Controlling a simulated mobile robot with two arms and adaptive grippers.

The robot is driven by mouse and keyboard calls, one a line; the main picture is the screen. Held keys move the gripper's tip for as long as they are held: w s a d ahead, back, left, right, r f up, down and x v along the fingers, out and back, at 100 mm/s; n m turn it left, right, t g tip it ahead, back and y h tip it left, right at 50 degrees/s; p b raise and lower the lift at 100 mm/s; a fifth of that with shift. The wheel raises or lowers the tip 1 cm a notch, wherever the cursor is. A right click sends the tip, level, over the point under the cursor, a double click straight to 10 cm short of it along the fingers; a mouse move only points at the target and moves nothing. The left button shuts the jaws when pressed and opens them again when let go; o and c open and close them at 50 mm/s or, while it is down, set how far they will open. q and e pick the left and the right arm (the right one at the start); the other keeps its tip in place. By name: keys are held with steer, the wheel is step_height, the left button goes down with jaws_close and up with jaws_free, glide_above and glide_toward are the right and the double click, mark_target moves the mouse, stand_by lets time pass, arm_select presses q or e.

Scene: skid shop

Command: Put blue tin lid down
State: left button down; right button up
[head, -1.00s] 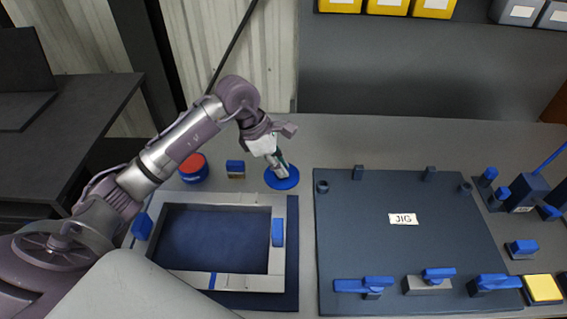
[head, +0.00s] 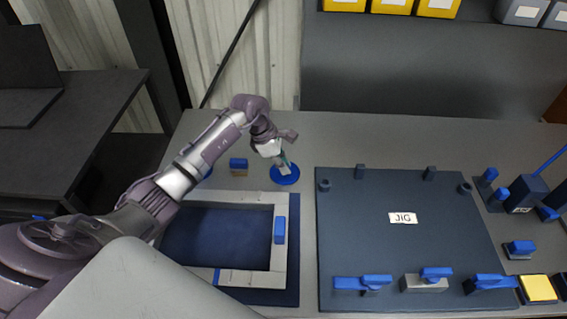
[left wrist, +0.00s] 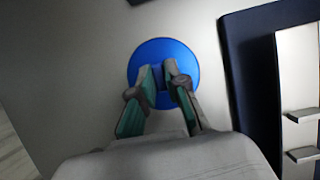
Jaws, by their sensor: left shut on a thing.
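The blue tin lid (head: 288,179) is a round blue disc at the back of the bench, right of a small blue-topped block. It also shows in the left wrist view (left wrist: 186,52), lying flat-looking under the fingers. My left gripper (head: 284,168) points down at its middle and is shut on it; the fingers (left wrist: 166,82) reach to the lid's centre in the wrist view. The lid is on or just above the bench top; I cannot tell which. My right gripper is not in view.
A grey frame (head: 286,255) on a dark blue mat (head: 293,208) lies in front of the lid. The JIG board (head: 400,240) with blue clamps is to the right. A blue-topped block (head: 238,164) stands left of the lid. Bare bench (head: 340,140) lies behind and to the right.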

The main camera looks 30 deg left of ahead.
arm_select(q)
steer(key=shift+f, duration=0.25)
steer(key=c, duration=1.2)
jaws_free()
steer(key=shift+r, duration=0.1)
steer(key=shift+r, duration=0.2)
steer(key=shift+a+r, duration=0.2)
steer(key=shift+r, duration=0.1)
steer(key=b+v, duration=0.2)
steer(key=v, duration=0.9)
steer(key=shift+s+r, duration=0.1)
steer(key=shift+r, duration=0.1)
